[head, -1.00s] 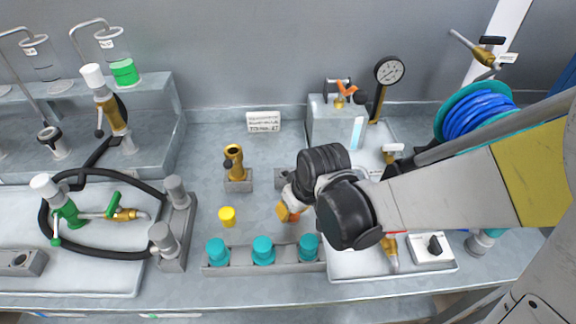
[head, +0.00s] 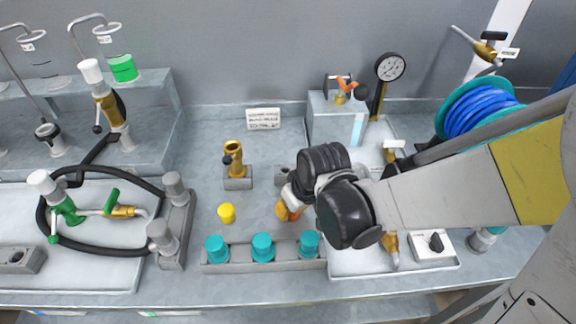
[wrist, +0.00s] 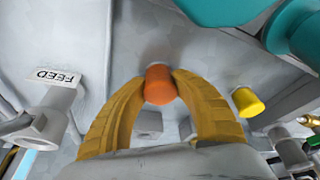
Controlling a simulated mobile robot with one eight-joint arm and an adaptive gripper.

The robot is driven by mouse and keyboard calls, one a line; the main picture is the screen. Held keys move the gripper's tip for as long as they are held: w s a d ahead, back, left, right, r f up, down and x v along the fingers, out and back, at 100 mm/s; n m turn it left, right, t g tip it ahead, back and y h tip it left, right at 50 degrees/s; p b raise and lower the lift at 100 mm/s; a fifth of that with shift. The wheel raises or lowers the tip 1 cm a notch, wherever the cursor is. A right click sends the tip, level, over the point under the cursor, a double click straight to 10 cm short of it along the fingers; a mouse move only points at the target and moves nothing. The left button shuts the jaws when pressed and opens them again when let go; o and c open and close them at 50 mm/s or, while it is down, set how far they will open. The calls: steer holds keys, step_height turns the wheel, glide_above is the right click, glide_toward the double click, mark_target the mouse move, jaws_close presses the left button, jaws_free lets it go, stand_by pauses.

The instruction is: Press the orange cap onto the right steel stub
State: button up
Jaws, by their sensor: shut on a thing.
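My gripper (wrist: 160,88) is shut on the orange cap (wrist: 159,92), with one yellow finger on each side of it. In the head view my gripper (head: 287,211) is between the grey rail and a partly hidden grey block. Only a sliver of the orange cap shows there. The cap's far end faces the grey bench in the wrist view; I cannot tell whether it touches anything. I cannot clearly make out the right steel stub, and my wrist and fingers hide part of that area.
Three teal caps stand on a grey rail (head: 234,267) in front of my gripper. A yellow cap (head: 226,214) stands to the left. A brass fitting (head: 235,160) stands behind it. A white tray (head: 350,269) lies to the right. Bare bench shows around the yellow cap.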

steer(key=shift+f, duration=0.1)
steer(key=o, duration=1.2)
steer(key=shift+c, duration=0.2)
steer(key=shift+o, duration=0.4)
step_height(320, 180, up, 4)
steer(key=p, duration=0.3)
steer(key=shift+p, duration=0.35)
